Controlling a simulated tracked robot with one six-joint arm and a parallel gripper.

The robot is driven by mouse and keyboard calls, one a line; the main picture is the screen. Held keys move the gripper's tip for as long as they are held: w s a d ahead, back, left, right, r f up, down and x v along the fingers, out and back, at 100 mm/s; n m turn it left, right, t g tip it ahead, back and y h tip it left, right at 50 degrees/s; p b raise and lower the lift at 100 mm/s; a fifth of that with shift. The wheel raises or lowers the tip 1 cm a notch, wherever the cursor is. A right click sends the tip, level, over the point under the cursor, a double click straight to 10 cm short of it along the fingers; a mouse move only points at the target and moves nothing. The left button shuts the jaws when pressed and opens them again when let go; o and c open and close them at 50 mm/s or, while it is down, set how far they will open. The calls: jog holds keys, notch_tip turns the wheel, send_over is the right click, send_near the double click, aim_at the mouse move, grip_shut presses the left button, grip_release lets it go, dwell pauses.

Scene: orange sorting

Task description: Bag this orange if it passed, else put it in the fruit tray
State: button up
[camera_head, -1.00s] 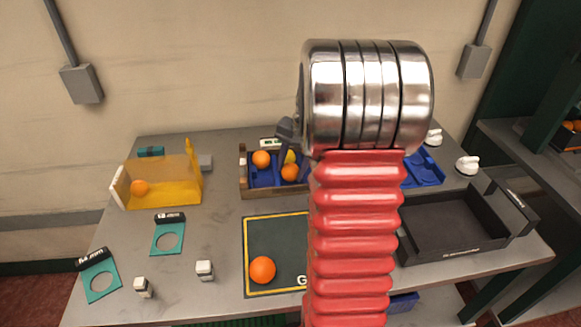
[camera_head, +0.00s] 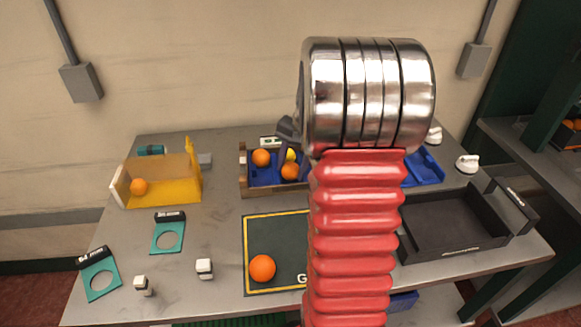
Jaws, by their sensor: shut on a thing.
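My gripper (camera_head: 291,135) shows only in part as dark grey pieces left of my arm, reaching down to the right part of the wooden-sided tray (camera_head: 243,180). It is shut on an orange (camera_head: 290,171) there; its fingertips are mostly hidden by my arm. The tray has a blue inside and also holds another orange (camera_head: 261,158) and a yellow fruit (camera_head: 291,155). A separate orange (camera_head: 262,268) lies on the dark mat (camera_head: 272,232) with a yellow border. I cannot make out a bag.
Two teal ring gauges (camera_head: 101,281) and two small white-topped blocks (camera_head: 204,268) lie at front left. An empty black tray (camera_head: 450,222) is at right. A blue tray (camera_head: 426,168) and white knobs (camera_head: 467,164) stand behind it.

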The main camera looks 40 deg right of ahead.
jog(key=shift+f, duration=0.1)
dwell(0.3)
jog(key=o, duration=1.1)
jog(key=shift+o, duration=0.3)
jog(key=shift+f, duration=0.1)
jog(key=shift+s, duration=0.1)
jog(key=shift+c, duration=0.2)
jog(key=shift+o, duration=1.1)
jog(key=shift+s, duration=0.1)
